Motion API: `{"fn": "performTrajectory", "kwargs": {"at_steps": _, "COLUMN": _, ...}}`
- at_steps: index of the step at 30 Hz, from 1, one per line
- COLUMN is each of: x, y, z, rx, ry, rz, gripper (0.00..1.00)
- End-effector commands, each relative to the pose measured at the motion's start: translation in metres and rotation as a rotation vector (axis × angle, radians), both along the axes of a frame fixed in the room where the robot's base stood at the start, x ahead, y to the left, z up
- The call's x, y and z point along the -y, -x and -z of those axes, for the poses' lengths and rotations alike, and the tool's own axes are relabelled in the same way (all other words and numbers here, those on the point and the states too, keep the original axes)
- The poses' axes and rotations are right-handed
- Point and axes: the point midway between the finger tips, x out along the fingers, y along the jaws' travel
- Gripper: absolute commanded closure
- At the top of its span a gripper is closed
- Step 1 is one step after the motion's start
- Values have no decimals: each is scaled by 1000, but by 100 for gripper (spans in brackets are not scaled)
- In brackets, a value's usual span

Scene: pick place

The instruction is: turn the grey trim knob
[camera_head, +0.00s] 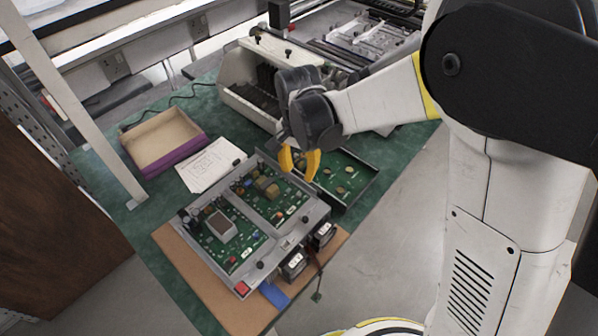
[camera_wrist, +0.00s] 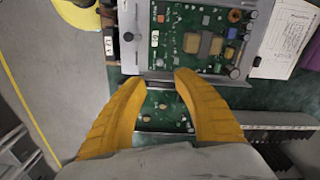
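A grey open chassis (camera_head: 288,231) with two green circuit boards lies on the bench; it also shows at the top of the wrist view (camera_wrist: 150,78). I cannot make out the grey trim knob for certain among the small parts on the boards. My gripper (camera_head: 299,163) has yellow fingers and hangs above the chassis's far right edge, by a dark tray (camera_head: 357,161) with another green board. In the wrist view my gripper (camera_wrist: 158,80) is open, with a wide gap and nothing between its fingertips. The fingers hide part of the tray.
The chassis sits on a brown board (camera_head: 180,255). White papers (camera_head: 211,164) and a cardboard box with a purple side (camera_head: 165,137) lie to the left. A white slotted bin (camera_head: 235,92) stands behind. A blue tab (camera_head: 273,294) and black connectors (camera_head: 294,265) are at the chassis front.

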Motion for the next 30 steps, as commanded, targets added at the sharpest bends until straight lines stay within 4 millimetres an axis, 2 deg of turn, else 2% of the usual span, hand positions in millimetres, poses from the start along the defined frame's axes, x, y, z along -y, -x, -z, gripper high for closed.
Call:
{"fn": "performTrajectory", "kwargs": {"at_steps": 15, "x": 0, "y": 0, "z": 91, "rx": 0, "ry": 0, "rz": -1, "gripper": 64}}
{"fn": "performTrajectory", "kwargs": {"at_steps": 21, "x": 0, "y": 0, "z": 105, "rx": 1, "ry": 0, "rz": -1, "gripper": 64}}
{"fn": "performTrajectory", "kwargs": {"at_steps": 29, "x": 0, "y": 0, "z": 105, "rx": 1, "ry": 0, "rz": -1, "gripper": 64}}
{"fn": "performTrajectory", "kwargs": {"at_steps": 30, "x": 0, "y": 0, "z": 105, "rx": 1, "ry": 0, "rz": -1, "gripper": 72}}
